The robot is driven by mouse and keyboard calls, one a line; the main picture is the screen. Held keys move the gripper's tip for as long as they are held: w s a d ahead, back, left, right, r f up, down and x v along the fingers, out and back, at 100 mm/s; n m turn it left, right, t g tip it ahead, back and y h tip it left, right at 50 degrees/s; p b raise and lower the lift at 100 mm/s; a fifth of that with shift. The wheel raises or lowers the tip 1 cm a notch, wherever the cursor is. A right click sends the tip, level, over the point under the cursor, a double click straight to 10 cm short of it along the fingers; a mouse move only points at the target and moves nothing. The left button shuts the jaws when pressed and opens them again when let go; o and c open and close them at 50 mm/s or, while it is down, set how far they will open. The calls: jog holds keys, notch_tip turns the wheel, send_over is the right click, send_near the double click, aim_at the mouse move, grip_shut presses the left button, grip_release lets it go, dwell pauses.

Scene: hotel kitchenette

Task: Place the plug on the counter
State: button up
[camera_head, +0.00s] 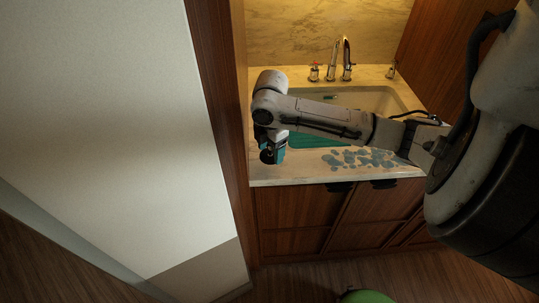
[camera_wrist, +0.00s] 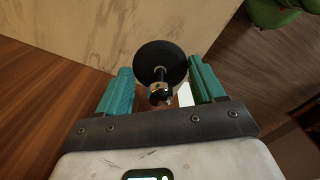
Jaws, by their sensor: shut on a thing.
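The plug (camera_wrist: 162,62) is a black disc with a short metal stem. In the wrist view it sits between the two teal fingers of my gripper (camera_wrist: 160,72), which is shut on it. In the head view my gripper (camera_head: 273,153) points down over the left front part of the counter (camera_head: 290,175), close to its left end. A dark round part at the fingers there seems to be the plug (camera_head: 266,156). The counter is pale marble. I cannot tell the exact height of the plug above it.
The sink (camera_head: 380,100) is set into the counter behind my arm, with taps (camera_head: 346,60) at the back. Blue-grey spots (camera_head: 360,158) cover the counter's front right. A wooden panel (camera_head: 225,110) and tall white surface (camera_head: 110,120) stand left. A green object (camera_head: 365,297) is on the floor.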

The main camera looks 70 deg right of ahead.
aim_at(270, 154)
jog(key=shift+w+f, duration=0.25)
jog(key=shift+f, duration=1.55)
jog(key=shift+f, duration=0.15)
jog(key=o, duration=1)
jog(key=shift+o, duration=0.2)
notch_tip(270, 154, up, 12)
jog(key=shift+r, duration=0.2)
jog(key=shift+s, duration=0.1)
